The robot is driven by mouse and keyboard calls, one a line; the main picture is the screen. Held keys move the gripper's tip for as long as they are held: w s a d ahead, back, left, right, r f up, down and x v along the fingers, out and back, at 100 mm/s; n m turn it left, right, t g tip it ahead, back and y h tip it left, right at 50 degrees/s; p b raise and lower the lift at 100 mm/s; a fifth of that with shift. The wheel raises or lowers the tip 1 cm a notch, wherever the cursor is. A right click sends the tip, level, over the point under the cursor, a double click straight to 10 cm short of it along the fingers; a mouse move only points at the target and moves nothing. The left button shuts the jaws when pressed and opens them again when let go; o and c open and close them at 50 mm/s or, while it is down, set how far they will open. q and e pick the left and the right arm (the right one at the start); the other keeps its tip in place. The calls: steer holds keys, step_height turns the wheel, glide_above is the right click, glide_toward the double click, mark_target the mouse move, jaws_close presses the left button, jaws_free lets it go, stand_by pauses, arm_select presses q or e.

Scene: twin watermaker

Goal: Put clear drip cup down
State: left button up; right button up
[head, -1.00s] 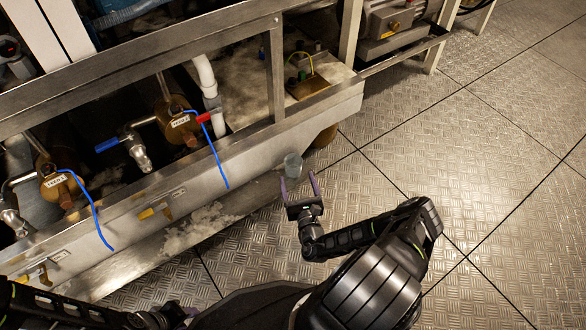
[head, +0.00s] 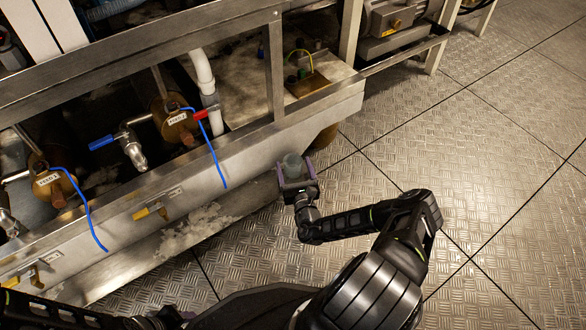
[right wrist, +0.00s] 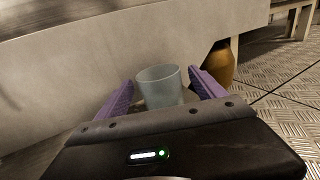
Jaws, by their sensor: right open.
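The clear drip cup (head: 293,162) stands upright low beside the metal frame's lower beam. It also shows in the right wrist view (right wrist: 160,86). My right gripper (head: 294,172) is open, with one purple finger on each side of the cup. In the right wrist view (right wrist: 163,92) gaps show between the cup and both fingers. The cup's base is hidden behind the gripper body, so what it rests on is not clear. My left arm comes in at the bottom left, and its end (head: 168,318) is too dark and cut off to read.
The metal frame (head: 250,150) runs along the left with brass valves (head: 172,122), blue tubes and a white pipe (head: 203,75). A brown rounded object (right wrist: 220,64) stands right of the cup. The checkered metal floor (head: 450,150) at right is clear.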

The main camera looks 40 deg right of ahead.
stand_by(0.4)
steer(key=c, duration=1.5)
steer(key=shift+o, duration=0.2)
step_height(320, 180, up, 10)
steer(key=p, duration=0.6)
